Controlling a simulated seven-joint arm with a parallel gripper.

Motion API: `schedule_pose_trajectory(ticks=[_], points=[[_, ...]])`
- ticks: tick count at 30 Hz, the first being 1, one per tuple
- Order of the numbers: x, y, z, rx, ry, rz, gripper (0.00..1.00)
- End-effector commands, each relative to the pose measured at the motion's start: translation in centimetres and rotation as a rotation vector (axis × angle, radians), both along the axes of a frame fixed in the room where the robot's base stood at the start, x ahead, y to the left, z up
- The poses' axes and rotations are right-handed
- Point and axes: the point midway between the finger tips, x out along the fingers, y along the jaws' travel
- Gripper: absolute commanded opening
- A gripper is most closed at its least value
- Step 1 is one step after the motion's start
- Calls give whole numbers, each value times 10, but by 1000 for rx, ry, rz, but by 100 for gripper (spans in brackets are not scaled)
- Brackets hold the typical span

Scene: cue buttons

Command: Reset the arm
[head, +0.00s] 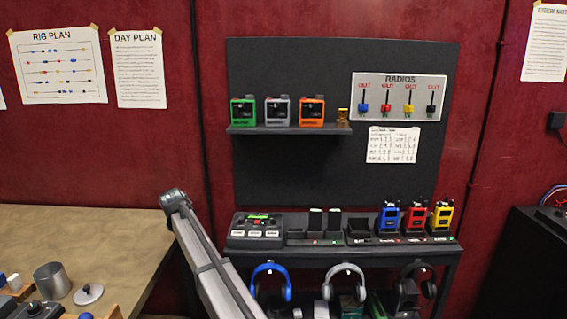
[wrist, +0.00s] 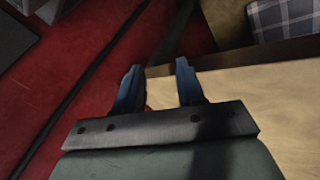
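My gripper (wrist: 157,75) shows in the wrist view with its two dark blue fingers apart. Nothing is visible between them except the background, with a small spot of red beside the left finger. The fingers are over the boundary between a red surface and a tan tabletop (wrist: 265,105). In the head view a grey link of my arm rises from the bottom centre to a joint left of the console; my gripper itself is not visible there. A cue console (head: 256,225) with several light buttons and a green display sits at the left of the dark bench.
Blue, red and yellow radios (head: 415,217) stand in chargers on the bench (head: 350,260). Headsets (head: 341,282) hang below. Green, grey and orange packs sit on a wall shelf (head: 290,130). A tan table (head: 120,230) at left holds a metal cup (head: 51,281) and a lid (head: 88,293).

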Motion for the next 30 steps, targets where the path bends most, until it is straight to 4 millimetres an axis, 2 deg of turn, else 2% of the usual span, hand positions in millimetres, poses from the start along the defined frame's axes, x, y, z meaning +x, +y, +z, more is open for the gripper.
schedule_pose_trajectory(ticks=[1, 3, 5, 11, 16, 20, 23, 26, 30], points=[[10, -23, -9, -12, -16, 4, 39], [23, -45, -26, -19, -25, 8, 39], [30, -55, -47, -8, -14, 0, 39], [28, -53, -124, 77, 94, -84, 39], [13, -44, -203, 172, 233, -205, 39], [-10, -50, -262, 219, 334, -306, 39], [-36, -66, -301, 225, 397, -380, 39], [-69, -92, -336, 206, 450, -450, 39], [-121, -136, -377, 157, 510, -545, 39]])
